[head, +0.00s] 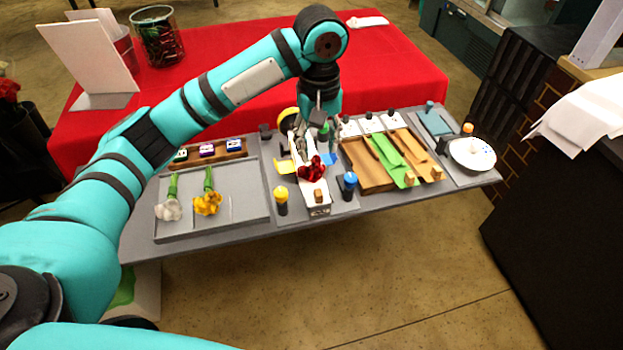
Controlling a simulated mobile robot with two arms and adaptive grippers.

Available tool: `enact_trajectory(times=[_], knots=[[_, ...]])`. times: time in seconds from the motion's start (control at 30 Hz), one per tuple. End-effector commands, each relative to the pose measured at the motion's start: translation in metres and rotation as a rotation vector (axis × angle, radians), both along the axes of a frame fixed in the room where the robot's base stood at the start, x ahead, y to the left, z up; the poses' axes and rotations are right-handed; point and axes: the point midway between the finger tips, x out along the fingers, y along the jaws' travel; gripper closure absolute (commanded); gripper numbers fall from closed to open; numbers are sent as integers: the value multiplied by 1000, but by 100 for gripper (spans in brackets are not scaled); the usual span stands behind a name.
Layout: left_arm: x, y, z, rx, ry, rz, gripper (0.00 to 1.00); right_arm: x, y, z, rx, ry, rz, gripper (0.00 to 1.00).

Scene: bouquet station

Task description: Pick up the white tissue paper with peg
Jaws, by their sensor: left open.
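A white strip, which looks like the white tissue paper (318,210), lies in the middle of the grey work board. A small wooden peg (318,195) sits at its near end. A red flower (311,169) lies over it farther back and hides part of it. My left gripper (318,143) is open and points down at the far end of this middle station, behind the red flower. Its fingertips are small and partly lost among the things there, so I cannot tell whether they touch anything. My right gripper is not in view.
A wooden tray (366,179) with green (388,158) and orange sheets (416,149) and pegs is to the right. A yellow-topped bottle (281,200) and a blue-topped bottle (349,185) flank the middle strip. A grey tray (238,212) holds white and yellow flowers.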

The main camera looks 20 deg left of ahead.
Motion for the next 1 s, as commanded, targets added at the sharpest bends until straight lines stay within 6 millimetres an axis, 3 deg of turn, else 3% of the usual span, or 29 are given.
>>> enact_trajectory(times=[0.3, 0.57, 0.83, 1.0], knots=[[0, 1, -64, 1, 0, 1, 56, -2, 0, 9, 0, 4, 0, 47], [0, 0, -84, 0, -2, -1, 56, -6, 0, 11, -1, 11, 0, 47], [0, 0, -122, 2, -1, -1, 56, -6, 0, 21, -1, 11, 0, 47], [-1, -1, -133, 0, -4, -2, 56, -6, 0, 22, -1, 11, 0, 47]])
